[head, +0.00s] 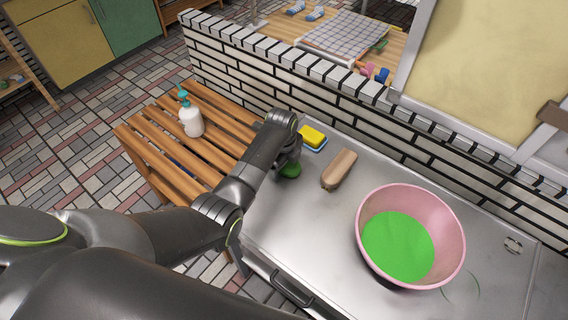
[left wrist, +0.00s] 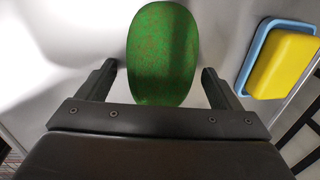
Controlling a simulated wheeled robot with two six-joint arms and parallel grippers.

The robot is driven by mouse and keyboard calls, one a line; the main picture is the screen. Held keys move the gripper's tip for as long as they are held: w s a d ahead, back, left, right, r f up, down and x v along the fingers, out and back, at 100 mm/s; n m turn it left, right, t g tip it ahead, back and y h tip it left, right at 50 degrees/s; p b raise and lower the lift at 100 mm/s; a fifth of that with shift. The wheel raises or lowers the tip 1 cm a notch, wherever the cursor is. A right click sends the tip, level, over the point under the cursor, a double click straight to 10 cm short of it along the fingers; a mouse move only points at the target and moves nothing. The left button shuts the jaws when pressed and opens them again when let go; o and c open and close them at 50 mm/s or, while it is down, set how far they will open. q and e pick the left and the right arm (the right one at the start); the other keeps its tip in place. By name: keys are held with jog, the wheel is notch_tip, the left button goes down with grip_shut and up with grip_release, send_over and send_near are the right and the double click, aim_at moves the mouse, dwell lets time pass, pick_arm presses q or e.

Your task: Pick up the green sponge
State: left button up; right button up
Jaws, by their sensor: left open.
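The green sponge (left wrist: 162,52) is an oval on the metal counter. In the left wrist view it lies between the two open fingers of my left gripper (left wrist: 158,85), with a gap to each finger. In the head view only part of the green sponge (head: 290,171) shows beside my left gripper (head: 287,160), which covers the rest. I cannot tell from these views how far the fingertips are above the counter. My right gripper is not in view.
A yellow and blue sponge (head: 312,137) lies close by; it also shows in the left wrist view (left wrist: 284,62). A brown brush-like block (head: 339,169) and a pink basin (head: 452,222) with green content stand rightward. A brick wall (head: 330,98) runs behind; a slatted table (head: 165,125) holds a bottle (head: 191,119).

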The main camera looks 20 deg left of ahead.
pick_arm(q)
jog(key=shift+c, duration=0.5)
jog(key=c, duration=1)
jog(key=shift+o, duration=0.2)
notch_tip(320, 180, up, 10)
jog(key=shift+r, duration=0.1)
jog(key=shift+o, duration=1.2)
jog(key=shift+c, duration=0.8)
